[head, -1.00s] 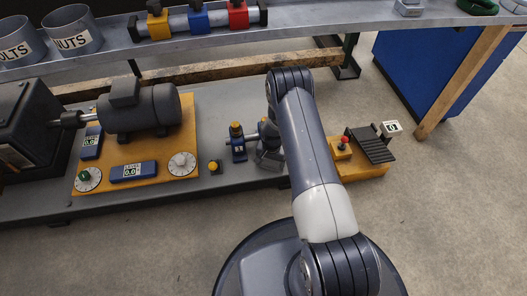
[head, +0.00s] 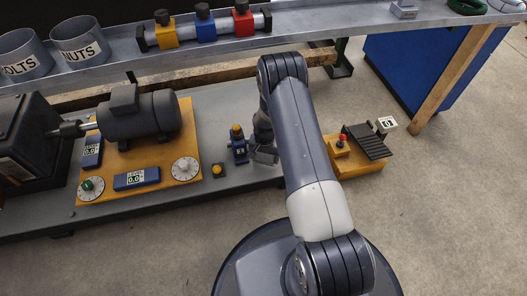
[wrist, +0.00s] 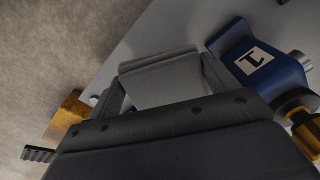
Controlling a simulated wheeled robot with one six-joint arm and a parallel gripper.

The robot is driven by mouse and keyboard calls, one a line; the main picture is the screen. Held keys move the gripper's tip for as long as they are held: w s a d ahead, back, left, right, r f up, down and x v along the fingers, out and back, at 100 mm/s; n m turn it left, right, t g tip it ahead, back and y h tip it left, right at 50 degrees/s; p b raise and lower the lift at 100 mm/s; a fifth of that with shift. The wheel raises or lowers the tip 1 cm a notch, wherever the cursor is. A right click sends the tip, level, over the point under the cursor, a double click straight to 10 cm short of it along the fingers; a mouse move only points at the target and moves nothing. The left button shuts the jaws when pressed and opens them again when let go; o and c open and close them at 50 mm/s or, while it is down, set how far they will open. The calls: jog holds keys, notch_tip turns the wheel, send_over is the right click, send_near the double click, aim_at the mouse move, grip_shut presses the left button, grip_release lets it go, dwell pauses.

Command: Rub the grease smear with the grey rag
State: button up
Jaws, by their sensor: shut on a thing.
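My gripper (wrist: 168,82) is shut on the grey rag (wrist: 160,84), a folded pale grey block between the two fingers in the wrist view. In the head view the gripper (head: 263,154) hangs low over the grey bench, just right of a small blue fitting with a yellow knob (head: 238,146). The blue fitting also shows close on the right in the wrist view (wrist: 252,62), with a white label marked 1. I cannot make out the grease smear in either view. My arm hides part of the bench.
A motor (head: 139,117) stands on a yellow plate with dials and a blue display (head: 136,178) at left. A yellow pedestal with a red button (head: 343,138) is right of my arm. A shelf (head: 330,28) with bins and coloured blocks runs behind. Open floor lies at right.

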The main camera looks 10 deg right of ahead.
jog(key=shift+r+p, duration=0.35)
jog(key=shift+r, duration=0.7)
